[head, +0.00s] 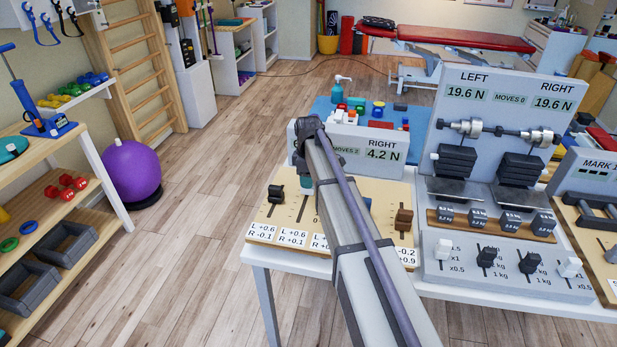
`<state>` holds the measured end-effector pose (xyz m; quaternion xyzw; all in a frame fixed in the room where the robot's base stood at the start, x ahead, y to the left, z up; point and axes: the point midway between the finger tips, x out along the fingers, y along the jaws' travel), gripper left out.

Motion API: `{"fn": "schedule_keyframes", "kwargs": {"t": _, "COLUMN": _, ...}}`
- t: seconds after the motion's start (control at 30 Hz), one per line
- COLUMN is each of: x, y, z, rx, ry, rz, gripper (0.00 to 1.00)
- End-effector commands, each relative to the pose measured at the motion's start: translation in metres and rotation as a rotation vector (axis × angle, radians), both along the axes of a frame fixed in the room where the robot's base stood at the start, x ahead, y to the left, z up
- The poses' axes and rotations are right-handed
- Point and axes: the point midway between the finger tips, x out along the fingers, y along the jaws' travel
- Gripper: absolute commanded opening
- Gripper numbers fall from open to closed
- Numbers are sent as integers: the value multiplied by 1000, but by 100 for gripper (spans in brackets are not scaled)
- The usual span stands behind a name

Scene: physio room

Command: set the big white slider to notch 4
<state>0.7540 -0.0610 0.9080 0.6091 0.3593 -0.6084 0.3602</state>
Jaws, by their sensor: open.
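The wooden slider board (262,215) lies on the white table, with slots and labels such as "L +0.6, R -0.1" along its front. A black slider knob (277,193) shows at its left and a brown knob (403,220) at its right. A bit of blue shows beside my arm. I cannot make out a big white slider on this board; my arm covers its middle.
At right, a grey balance unit (505,95) reads 19.6 N twice, with white (443,247) and black (487,257) knobs below.

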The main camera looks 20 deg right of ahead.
Motion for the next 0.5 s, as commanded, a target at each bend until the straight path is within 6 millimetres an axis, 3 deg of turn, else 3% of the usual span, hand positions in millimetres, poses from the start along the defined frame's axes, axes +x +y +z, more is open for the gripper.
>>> {"fn": "schedule_keyframes", "kwargs": {"t": 0.17, "x": 0, "y": 0, "z": 12, "rx": 0, "ry": 1, "rz": 0, "gripper": 49}}
{"fn": "schedule_keyframes", "kwargs": {"t": 0.5, "x": 0, "y": 0, "z": 91, "rx": 0, "ry": 0, "rz": 0, "gripper": 49}}
